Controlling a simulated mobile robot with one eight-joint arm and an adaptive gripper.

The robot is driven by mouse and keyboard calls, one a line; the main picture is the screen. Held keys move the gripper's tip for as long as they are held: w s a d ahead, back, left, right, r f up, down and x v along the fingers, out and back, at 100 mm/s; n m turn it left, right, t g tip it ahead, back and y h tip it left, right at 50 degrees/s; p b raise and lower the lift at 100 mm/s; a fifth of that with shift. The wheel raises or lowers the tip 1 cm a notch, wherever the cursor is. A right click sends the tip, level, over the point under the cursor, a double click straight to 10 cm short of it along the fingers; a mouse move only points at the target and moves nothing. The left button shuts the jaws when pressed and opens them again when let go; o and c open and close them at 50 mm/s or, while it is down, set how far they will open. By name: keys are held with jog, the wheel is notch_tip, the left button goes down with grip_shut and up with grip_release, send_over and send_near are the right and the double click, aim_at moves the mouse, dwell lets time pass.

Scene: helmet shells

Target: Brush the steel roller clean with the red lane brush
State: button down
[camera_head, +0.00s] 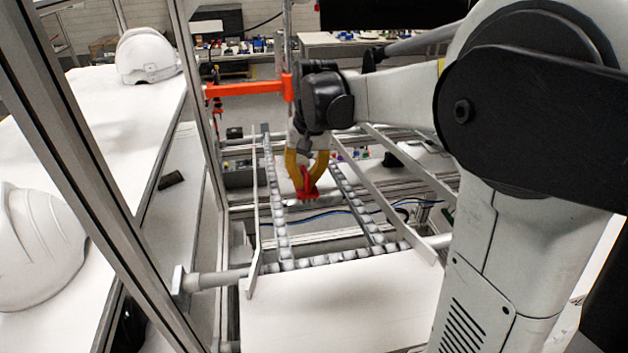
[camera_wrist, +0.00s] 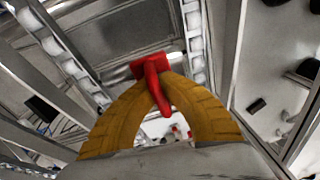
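My gripper (camera_head: 308,172) has curved yellow fingers and hangs over the roller lanes. The fingers close together on the red lane brush (camera_head: 306,186), which sits at their tips above the gap between two lanes. In the wrist view, the brush (camera_wrist: 151,68) has a wide red block and a tapering handle, with the yellow fingers (camera_wrist: 155,80) on either side. A grey steel cylinder (camera_head: 217,279), which looks like the steel roller, crosses the near end of the lanes. Its middle is hidden behind the lane ends and the white board. The brush is apart from it.
Rows of small wheels (camera_head: 279,205) run along the lanes between metal rails. A white panel (camera_head: 330,310) lies in front. White helmet shells (camera_head: 145,55) rest on a white table at left. A frame post and an orange bar (camera_head: 243,89) stand near my arm.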

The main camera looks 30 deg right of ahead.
jog(key=shift+w, duration=0.1)
jog(key=shift+s+d, duration=0.35)
jog(key=shift+d, duration=0.85)
jog(key=shift+s+d, duration=0.4)
jog(key=shift+d, duration=0.75)
jog(key=shift+s+d, duration=0.35)
jog(key=shift+d, duration=0.85)
notch_tip(320, 180, up, 6)
jog(key=w+p, duration=0.2)
jog(key=p, duration=0.1)
jog(key=shift+d+f, duration=0.15)
jog(key=shift+d, duration=0.1)
jog(key=r+p, duration=0.1)
jog(key=w+r+p, duration=0.1)
jog(key=shift+d+r, duration=0.15)
jog(key=shift+r, duration=0.25)
